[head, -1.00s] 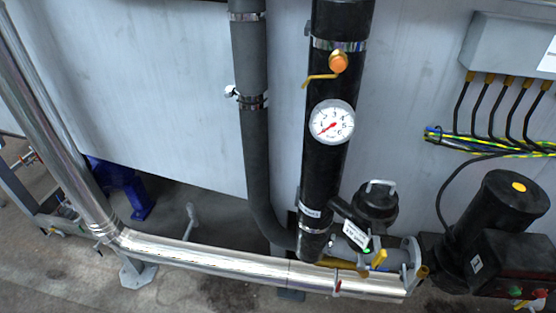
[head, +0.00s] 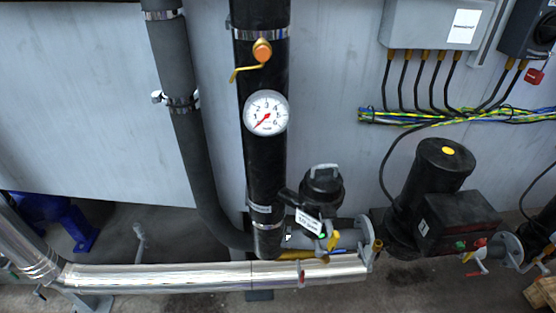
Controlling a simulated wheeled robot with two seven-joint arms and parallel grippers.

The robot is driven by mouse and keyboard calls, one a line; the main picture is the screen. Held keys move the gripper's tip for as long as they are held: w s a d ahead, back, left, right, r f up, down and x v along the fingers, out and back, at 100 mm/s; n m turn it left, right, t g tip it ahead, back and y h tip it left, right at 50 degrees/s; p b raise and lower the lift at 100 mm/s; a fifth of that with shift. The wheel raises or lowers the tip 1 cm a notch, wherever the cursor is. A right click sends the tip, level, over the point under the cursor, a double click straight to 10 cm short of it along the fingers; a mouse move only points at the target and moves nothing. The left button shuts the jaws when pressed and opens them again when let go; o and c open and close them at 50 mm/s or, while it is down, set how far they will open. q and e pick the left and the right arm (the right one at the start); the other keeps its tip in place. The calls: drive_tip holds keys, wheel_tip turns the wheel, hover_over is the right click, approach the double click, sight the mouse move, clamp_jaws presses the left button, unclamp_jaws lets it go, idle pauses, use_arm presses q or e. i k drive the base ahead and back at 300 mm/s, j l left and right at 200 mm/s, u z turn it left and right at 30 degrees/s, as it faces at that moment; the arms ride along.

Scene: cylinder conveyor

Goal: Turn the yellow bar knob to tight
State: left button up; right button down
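A small yellow bar-like handle (head: 333,240) sticks up on the short pipe fitting low in the middle of the head view, right of the black vertical pipe. A yellow lever (head: 246,72) with an orange round cap (head: 262,50) sits higher on that pipe, above the gauge. I cannot tell for certain which one is the yellow bar knob, or how tight either is. Neither of my grippers shows in the head view.
A white gauge (head: 266,112) is on the black pipe (head: 262,175). A black pump (head: 438,180) stands at the right, below a grey cable box (head: 437,22). A silver pipe (head: 180,276) runs along the front, low over the floor.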

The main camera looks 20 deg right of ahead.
sight(334, 235)
drive_tip(key=z, duration=1.05)
